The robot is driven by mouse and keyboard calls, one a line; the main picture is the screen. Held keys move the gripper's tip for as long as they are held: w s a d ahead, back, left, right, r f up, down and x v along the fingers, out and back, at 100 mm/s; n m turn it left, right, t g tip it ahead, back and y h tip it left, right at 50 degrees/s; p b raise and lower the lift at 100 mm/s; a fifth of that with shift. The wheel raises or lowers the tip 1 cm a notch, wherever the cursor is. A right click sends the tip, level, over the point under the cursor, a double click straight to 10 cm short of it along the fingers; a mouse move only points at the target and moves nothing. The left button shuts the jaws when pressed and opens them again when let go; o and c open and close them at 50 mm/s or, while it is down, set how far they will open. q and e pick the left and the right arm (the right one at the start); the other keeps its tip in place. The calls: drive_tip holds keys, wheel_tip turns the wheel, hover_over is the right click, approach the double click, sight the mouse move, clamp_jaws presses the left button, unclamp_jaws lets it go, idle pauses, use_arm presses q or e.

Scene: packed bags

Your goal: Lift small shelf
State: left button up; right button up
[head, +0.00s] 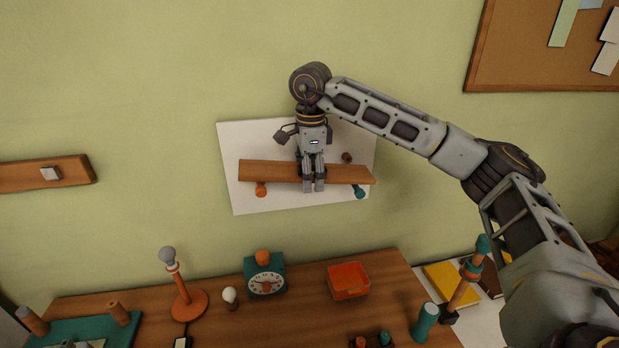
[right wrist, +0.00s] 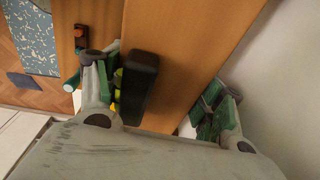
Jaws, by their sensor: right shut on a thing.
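The small shelf (head: 265,171) is a brown wooden board in front of a white panel (head: 233,140) on the wall. It slopes down slightly to the right. My right gripper (head: 314,186) is shut on it near its middle, reaching down from above. In the right wrist view the board (right wrist: 195,45) runs between the two fingers of the gripper (right wrist: 158,100). An orange peg (head: 261,190) is under the board's left part and a teal peg (head: 358,192) under its right part. I cannot tell whether the board rests on them. My left gripper is out of view.
A brown knob (head: 347,157) shows just above the board. A corkboard (head: 510,60) hangs upper right.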

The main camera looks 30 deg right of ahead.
wheel_tip(320, 180, up, 8)
drive_tip(key=shift+f, duration=0.15)
use_arm(q)
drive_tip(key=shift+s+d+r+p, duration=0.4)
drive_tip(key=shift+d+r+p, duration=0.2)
drive_tip(key=shift+p, duration=0.05)
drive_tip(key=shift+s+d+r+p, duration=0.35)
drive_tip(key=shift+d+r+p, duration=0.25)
drive_tip(key=shift+p, duration=0.05)
use_arm(e)
wheel_tip(320, 180, up, 9)
